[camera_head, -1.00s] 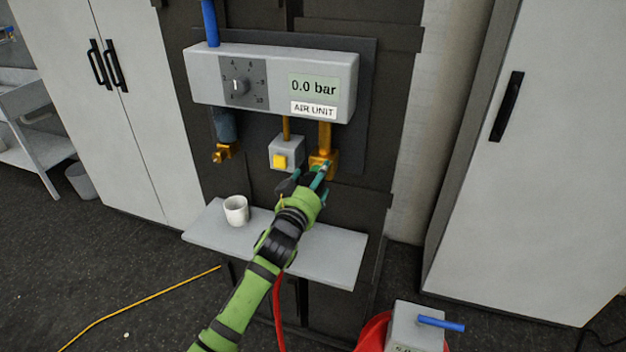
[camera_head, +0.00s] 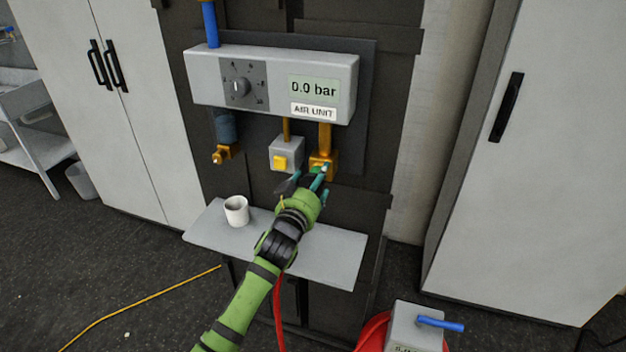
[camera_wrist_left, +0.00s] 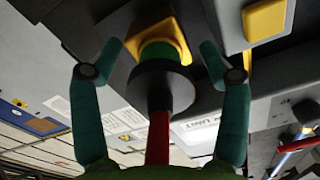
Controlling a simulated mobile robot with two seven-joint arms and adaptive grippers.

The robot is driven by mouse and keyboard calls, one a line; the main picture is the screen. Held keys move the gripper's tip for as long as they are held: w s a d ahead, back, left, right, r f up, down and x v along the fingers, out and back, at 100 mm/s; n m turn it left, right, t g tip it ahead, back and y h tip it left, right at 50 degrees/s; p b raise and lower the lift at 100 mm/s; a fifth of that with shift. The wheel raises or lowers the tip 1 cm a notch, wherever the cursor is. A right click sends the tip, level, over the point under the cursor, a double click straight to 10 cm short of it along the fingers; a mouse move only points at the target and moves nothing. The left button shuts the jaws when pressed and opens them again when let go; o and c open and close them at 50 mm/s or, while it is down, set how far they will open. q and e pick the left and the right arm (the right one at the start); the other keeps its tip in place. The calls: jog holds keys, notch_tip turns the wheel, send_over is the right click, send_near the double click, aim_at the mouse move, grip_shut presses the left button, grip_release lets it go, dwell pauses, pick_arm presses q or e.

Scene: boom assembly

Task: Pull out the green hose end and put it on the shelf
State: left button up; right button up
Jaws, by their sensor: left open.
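The green hose end (camera_wrist_left: 158,55) is seated in the yellow-brass outlet (camera_wrist_left: 160,30), with a dark ring and a red hose behind it. In the head view a bit of its green (camera_head: 316,169) shows at the right brass outlet (camera_head: 325,150) under the air unit. My left gripper (camera_head: 315,178) is at that outlet. In the left wrist view its teal fingers (camera_wrist_left: 162,48) are apart, one on each side of the hose end, with gaps between. The grey shelf (camera_head: 335,262) is below, partly hidden by my left arm. My right gripper is not in view.
A white mug (camera_head: 236,210) stands on the shelf's left part; the shelf's right part is clear. A grey box with a yellow button (camera_head: 281,162) hangs just left of the outlet. The air unit (camera_head: 270,75) above reads 0.0 bar. The red hose (camera_head: 278,315) hangs below the shelf.

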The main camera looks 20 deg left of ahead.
pick_arm(q)
grip_shut()
jog(key=shift+s, duration=0.1)
jog(key=shift+s, duration=0.15)
jog(key=shift+s+r+p, duration=0.1)
jog(key=shift+s+p, duration=0.45)
jog(key=shift+s, duration=0.1)
jog(key=shift+s+a+p, duration=0.1)
jog(key=shift+s+p, duration=1.05)
jog(key=shift+s, duration=0.95)
